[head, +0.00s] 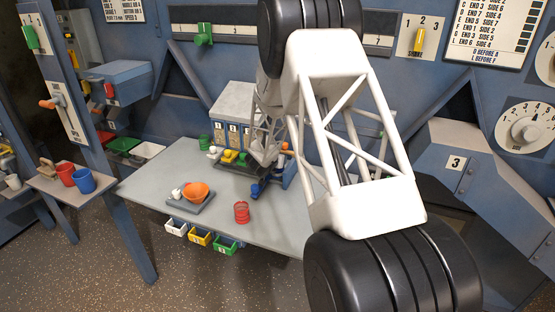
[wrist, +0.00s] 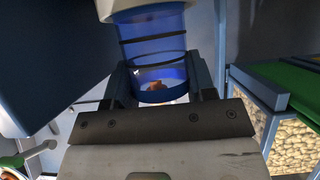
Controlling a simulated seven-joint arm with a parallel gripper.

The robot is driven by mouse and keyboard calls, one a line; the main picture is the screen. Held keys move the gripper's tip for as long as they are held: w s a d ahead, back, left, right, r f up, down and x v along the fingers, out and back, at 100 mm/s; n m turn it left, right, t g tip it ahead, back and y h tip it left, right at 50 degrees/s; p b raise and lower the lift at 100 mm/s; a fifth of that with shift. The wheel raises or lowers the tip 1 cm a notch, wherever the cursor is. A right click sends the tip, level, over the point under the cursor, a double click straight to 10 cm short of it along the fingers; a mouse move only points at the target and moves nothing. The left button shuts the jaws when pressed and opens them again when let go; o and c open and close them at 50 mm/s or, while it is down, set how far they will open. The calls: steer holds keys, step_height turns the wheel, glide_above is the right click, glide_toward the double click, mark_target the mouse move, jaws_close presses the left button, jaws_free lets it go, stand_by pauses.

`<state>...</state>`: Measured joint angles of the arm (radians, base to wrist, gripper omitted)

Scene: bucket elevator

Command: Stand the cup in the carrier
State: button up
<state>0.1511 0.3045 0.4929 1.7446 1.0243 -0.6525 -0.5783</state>
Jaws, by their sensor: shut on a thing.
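A blue, see-through cup (wrist: 150,48) with dark bands sits between the two fingers of my gripper (wrist: 158,78) in the wrist view. The fingers are shut on its sides. A pale rim shows at the cup's far end, and a small orange-brown thing shows through its near end. In the head view my gripper (head: 264,157) is small and partly hidden by my own arm, over the back right of the table. A blue piece (head: 256,189) shows just below it, beside a blue stand (head: 284,174). I cannot tell for sure which part is the carrier.
A red banded cup (head: 241,213) stands at the table's front, and a green one (head: 204,143) at the back. Small bins (head: 199,237) hang at the front edge.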

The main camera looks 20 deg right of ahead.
steer(key=shift+s+f, duration=0.2)
steer(key=shift+f, duration=0.4)
steer(key=shift+s+f, duration=0.15)
steer(key=shift+f, duration=0.4)
steer(key=o, duration=1)
steer(key=shift+f, duration=0.1)
steer(key=shift+s+a, duration=0.1)
steer(key=shift+s+a+r, duration=0.35)
steer(key=shift+a, duration=0.1)
steer(key=shift+s+a+r, duration=0.35)
steer(key=shift+r, duration=0.45)
steer(key=shift+w+r, duration=0.15)
steer(key=shift+r, duration=0.05)
